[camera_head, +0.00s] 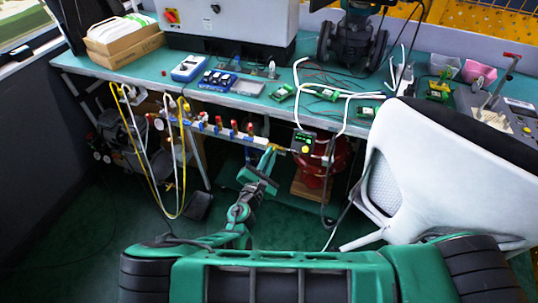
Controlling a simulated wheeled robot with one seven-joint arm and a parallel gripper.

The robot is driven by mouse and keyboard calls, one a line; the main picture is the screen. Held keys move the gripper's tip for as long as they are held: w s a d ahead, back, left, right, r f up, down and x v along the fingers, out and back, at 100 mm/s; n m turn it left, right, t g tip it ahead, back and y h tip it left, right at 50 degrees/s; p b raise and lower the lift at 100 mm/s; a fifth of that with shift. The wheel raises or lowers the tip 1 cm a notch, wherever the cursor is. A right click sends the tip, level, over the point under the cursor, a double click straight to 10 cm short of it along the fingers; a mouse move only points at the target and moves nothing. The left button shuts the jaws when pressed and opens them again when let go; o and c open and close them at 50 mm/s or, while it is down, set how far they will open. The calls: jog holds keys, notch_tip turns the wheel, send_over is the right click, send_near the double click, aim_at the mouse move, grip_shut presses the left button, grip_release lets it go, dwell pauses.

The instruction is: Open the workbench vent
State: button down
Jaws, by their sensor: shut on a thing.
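A pale manifold pipe (238,134) with red and blue valve handles runs under the front edge of the workbench. At its right end is a small yellow valve piece (276,147), partly hidden by my gripper. My gripper (270,152) reaches up from below and is shut on this yellow piece. It is small in view, so the fingers and the exact angle of the piece are hard to make out. A green box with a yellow button (305,143) sits just to the right. I cannot tell which part is named as the vent.
The workbench (140,68) carries a blue meter (188,68), circuit boards and white cables. Yellow and white hoses (152,190) hang at left. A red round vessel (322,160) stands under the bench. A white chair (405,175) blocks the right. Green floor is partly open.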

jog(key=m, duration=0.3)
jog(key=f+m, duration=0.1)
jog(key=m, duration=0.7)
jog(key=shift+s+d+f, duration=0.2)
jog(key=shift+d+f, duration=0.05)
jog(key=shift+f, duration=0.05)
dwell(0.3)
jog(key=c, duration=1.9)
grip_release()
jog(key=shift+o, duration=0.2)
jog(key=v, duration=1)
jog(key=shift+s, duration=0.35)
jog(key=shift+a, duration=0.15)
